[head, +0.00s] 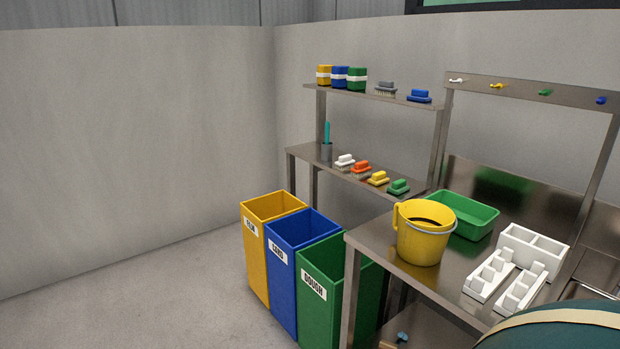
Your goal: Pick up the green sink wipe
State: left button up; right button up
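A green block-shaped item with a raised grip (398,187) lies at the right end of the lower shelf. I cannot tell for certain which green item is the sink wipe; the banded bundle looks most like folded cloth. Neither of my grippers is in view.
A steel table (440,272) holds a yellow bucket (419,247), a green tub (478,232) and white racks (532,246). Yellow (256,264), blue (282,290) and green (316,316) bins stand left of it. Floor at left is clear. A dark green rounded shape fills the bottom right corner.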

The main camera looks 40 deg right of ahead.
aim_at(398, 187)
jog(key=i+z, duration=0.25)
jog(key=i, duration=0.2)
jog(key=i+j+z, duration=0.25)
jog(key=i, duration=0.25)
jog(key=i+j+z, duration=0.1)
jog(key=i+z, duration=0.15)
jog(key=i, duration=0.2)
